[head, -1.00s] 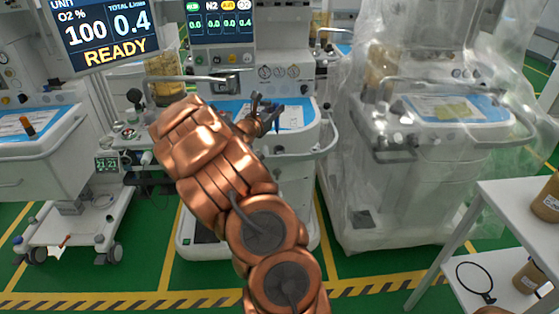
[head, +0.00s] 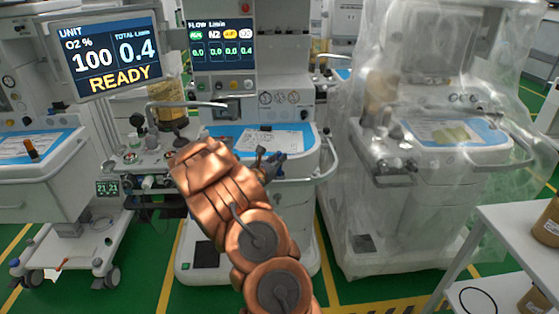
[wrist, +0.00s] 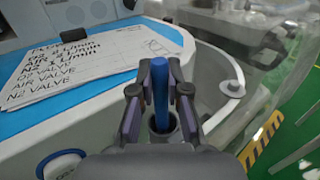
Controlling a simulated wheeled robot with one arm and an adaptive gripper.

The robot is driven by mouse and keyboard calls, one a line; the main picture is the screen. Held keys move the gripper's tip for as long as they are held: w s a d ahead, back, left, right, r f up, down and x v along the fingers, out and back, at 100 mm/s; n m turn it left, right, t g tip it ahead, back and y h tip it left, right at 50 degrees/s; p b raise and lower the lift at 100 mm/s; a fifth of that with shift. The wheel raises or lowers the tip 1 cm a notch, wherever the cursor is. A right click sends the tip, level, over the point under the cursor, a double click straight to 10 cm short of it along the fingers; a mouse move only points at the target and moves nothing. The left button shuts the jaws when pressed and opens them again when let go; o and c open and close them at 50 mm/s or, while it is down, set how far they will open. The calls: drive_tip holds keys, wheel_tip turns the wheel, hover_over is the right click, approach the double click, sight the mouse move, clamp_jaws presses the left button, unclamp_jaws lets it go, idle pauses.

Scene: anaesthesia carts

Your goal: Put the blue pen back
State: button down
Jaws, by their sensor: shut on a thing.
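The blue pen (wrist: 160,85) is upright between the fingers of my gripper (wrist: 160,98) in the wrist view. My gripper is shut on it. Below the fingers is a dark round opening (wrist: 162,124), like a small holder, and the pen's lower end lines up with it. I cannot tell how deep the pen sits in it. In the head view my gripper (head: 270,165) is at the front edge of the middle cart's worktop (head: 225,132), and the pen cannot be made out there.
A paper sheet with handwriting (wrist: 85,60) lies on the blue worktop beside my gripper. A white curved rail (head: 328,165) runs at the cart's right. A plastic-covered cart (head: 430,150) stands to the right, and a white table (head: 520,225) at front right.

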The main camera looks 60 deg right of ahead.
drive_tip(key=shift+f, duration=0.6)
drive_tip(key=shift+f, duration=0.15)
drive_tip(key=c, duration=1.2)
unclamp_jaws()
drive_tip(key=shift+o, duration=0.2)
drive_tip(key=shift+r, duration=0.25)
drive_tip(key=a+b, duration=0.1)
drive_tip(key=a, duration=1.1)
drive_tip(key=shift+b, duration=0.4)
